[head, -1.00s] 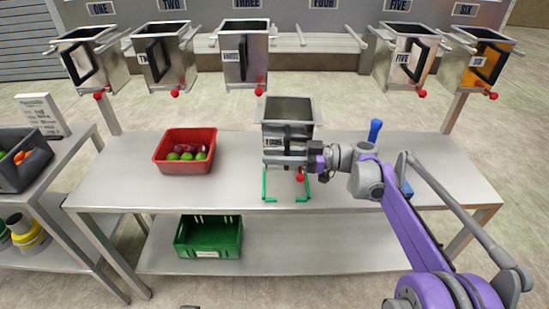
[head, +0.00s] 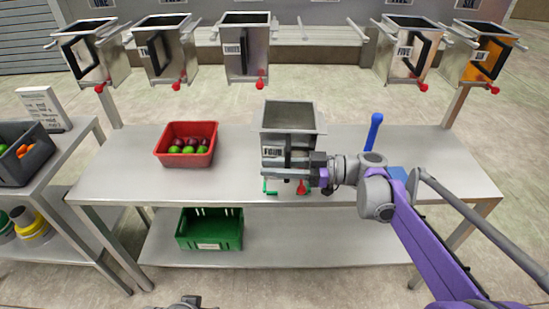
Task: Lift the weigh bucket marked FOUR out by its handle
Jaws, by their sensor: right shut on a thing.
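The weigh bucket marked FOUR (head: 289,118) is a grey metal box with an open top. It is upright in front of the empty rails, above the front middle of the table. My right gripper (head: 302,160) is at its front face, below the label, shut on its handle, which is mostly hidden. The bucket's red knob (head: 302,187) shows below the gripper. A green frame (head: 270,186) on the table is mostly hidden by bucket and gripper; I cannot tell whether the bucket touches it. A grey part, perhaps my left gripper (head: 186,302), shows at the bottom edge; its jaws are unclear.
Other buckets hang on rails behind, including THREE (head: 246,55) and FIVE (head: 402,55); the slot between them is empty. The steel table (head: 120,175) holds a red crate (head: 171,160) and a blue-handled tool (head: 374,132). A green crate (head: 211,236) stands below.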

